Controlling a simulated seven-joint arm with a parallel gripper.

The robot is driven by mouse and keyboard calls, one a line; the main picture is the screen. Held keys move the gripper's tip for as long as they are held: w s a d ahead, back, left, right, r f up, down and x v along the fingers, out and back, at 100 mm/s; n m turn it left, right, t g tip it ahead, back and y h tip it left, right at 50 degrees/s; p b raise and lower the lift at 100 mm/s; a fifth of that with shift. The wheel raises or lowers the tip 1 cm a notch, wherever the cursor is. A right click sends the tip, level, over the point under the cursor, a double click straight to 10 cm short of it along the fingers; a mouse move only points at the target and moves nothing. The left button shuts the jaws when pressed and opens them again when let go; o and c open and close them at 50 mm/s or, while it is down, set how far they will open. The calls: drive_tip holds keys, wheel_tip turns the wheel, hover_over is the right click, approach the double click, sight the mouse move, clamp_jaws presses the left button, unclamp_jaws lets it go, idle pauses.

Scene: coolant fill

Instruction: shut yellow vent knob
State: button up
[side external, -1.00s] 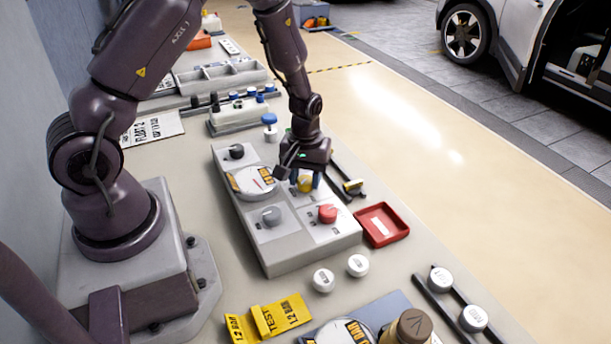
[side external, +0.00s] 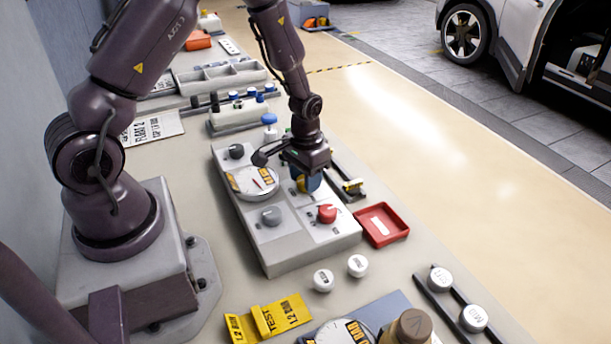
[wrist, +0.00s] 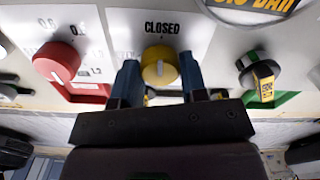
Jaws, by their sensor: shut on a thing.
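The yellow vent knob (wrist: 159,66) sits on the grey panel below a printed "CLOSED" label in the wrist view. In the side view it shows only partly (side external: 303,184), behind my fingers. My gripper (wrist: 158,75) has its two blue fingers on either side of the knob and is shut on it. In the side view my gripper (side external: 306,180) points down onto the panel (side external: 290,255). The knob's pointer is hard to make out.
A red knob (side external: 327,213) stands close by on the panel, with grey knob (side external: 271,216), black knob (side external: 236,151) and a round gauge (side external: 250,181). A red tray (side external: 381,225) lies to the right. White caps (side external: 323,279) lie in front.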

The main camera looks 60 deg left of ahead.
sight(297, 193)
idle(0.4)
drive_tip(key=o, duration=0.9)
drive_tip(key=shift+r, duration=0.1)
wheel_tip(297, 193, up, 13)
drive_tip(key=shift+f, duration=0.1)
drive_tip(key=s+d+r+m+t, duration=0.1)
drive_tip(key=s+d+r+t, duration=0.1)
drive_tip(key=s+r, duration=0.3)
drive_tip(key=s+d+r+m+t, duration=0.1)
drive_tip(key=s+d+r, duration=0.3)
drive_tip(key=s+r, duration=0.1)
drive_tip(key=s+d+r+t, duration=0.2)
drive_tip(key=s+d+r, duration=0.1)
drive_tip(key=s+r, duration=0.2)
drive_tip(key=shift+d+r+m+t, duration=0.15)
drive_tip(key=shift+r+m, duration=0.05)
drive_tip(key=shift+r, duration=0.25)
drive_tip(key=shift+d+r+m+t, duration=0.1)
drive_tip(key=shift+r+m+t, duration=0.1)
drive_tip(key=shift+r, duration=0.25)
